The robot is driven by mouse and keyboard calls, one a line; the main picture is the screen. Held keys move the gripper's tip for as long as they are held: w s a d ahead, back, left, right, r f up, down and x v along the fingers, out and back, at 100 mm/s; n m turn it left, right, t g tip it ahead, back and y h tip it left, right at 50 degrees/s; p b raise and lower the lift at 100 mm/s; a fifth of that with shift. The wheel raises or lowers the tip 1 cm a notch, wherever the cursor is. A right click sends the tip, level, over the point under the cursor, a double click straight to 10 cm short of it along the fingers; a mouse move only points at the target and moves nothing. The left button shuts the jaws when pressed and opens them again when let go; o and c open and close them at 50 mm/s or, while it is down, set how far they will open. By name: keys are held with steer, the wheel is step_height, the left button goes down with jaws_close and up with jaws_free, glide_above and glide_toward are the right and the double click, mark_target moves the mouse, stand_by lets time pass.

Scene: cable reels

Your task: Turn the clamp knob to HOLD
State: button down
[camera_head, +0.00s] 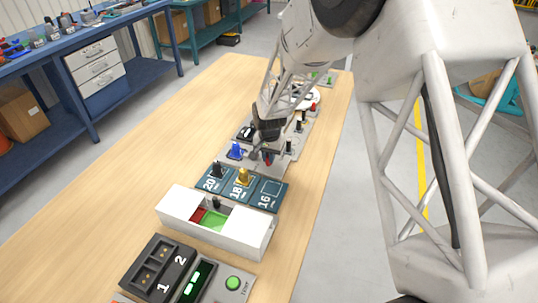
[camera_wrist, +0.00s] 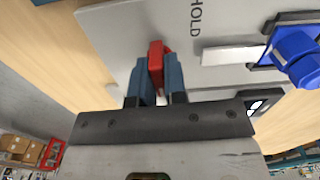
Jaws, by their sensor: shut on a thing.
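The clamp knob (camera_wrist: 156,54) is red and stands on a light grey panel (camera_wrist: 130,20). My gripper (camera_wrist: 156,78) is shut on it, with one blue-grey finger on each side in the wrist view. The word HOLD (camera_wrist: 196,18) is printed on the panel, up and to the right of the knob there. In the head view my gripper (camera_head: 267,138) is down at the panel in the row of stations, and a small red bit of the knob (camera_head: 268,158) shows below it. The fingers hide part of the knob, so I cannot tell its exact setting.
A blue connector piece (camera_wrist: 298,52) sits right of the knob, beside a white strip (camera_wrist: 232,55). In the head view, a board marked 20, 18, 16 (camera_head: 227,191) and a white tray (camera_head: 245,237) stand nearer. The table's left side (camera_head: 110,180) is clear.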

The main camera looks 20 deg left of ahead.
steer(key=n, duration=0.9)
steer(key=shift+n, duration=4.5)
steer(key=c, duration=1.2)
jaws_free()
